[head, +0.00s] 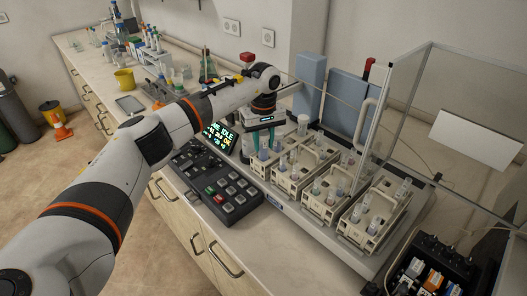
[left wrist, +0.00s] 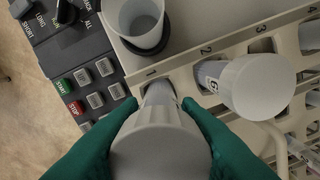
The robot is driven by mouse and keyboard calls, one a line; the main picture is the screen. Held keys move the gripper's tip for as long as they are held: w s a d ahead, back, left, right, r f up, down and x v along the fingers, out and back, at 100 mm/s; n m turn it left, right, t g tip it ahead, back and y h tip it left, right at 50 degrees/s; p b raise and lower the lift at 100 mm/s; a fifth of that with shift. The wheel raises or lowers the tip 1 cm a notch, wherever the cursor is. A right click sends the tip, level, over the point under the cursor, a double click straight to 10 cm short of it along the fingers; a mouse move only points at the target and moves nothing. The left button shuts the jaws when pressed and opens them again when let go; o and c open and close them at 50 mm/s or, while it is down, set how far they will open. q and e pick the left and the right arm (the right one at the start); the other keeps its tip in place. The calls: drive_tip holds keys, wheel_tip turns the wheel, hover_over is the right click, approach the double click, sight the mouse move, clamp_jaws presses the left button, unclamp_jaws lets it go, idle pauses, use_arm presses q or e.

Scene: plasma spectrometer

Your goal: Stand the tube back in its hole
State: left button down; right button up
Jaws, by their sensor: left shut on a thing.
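My left gripper (head: 263,137) is over the far-left end of the racks in the head view. In the left wrist view its green fingers (left wrist: 160,108) are shut on a white-capped tube (left wrist: 160,145). The tube's lower part points at the hole marked 1 in a cream rack (left wrist: 180,78); I cannot tell how deep it sits. Another white-capped tube (left wrist: 258,85) stands beside it, by the hole marked 2. In the head view my gripper hides most of the held tube. My right gripper is not in view.
An open white cup (left wrist: 140,22) sits in a dark ring close to the held tube. Several tube racks (head: 325,190) stand to the right on a tray. A keypad panel (head: 222,190) lies to the left. A clear glass guard (head: 415,110) stands at the right.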

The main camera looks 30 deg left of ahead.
use_arm(q)
wheel_tip(320, 180, down, 2)
drive_tip(key=shift+f+b, duration=0.1)
drive_tip(key=shift+b, duration=0.2)
drive_tip(key=shift+f, duration=0.15)
drive_tip(key=shift+w, duration=0.1)
drive_tip(key=shift+f, duration=0.1)
drive_tip(key=c, duration=1.3)
unclamp_jaws()
drive_tip(key=shift+c, duration=0.2)
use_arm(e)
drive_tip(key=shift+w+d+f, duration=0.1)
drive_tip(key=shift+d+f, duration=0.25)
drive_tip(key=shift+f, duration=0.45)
use_arm(q)
drive_tip(key=shift+r, duration=0.55)
wheel_tip(320, 180, up, 11)
drive_tip(key=b, duration=0.3)
drive_tip(key=shift+r, duration=0.2)
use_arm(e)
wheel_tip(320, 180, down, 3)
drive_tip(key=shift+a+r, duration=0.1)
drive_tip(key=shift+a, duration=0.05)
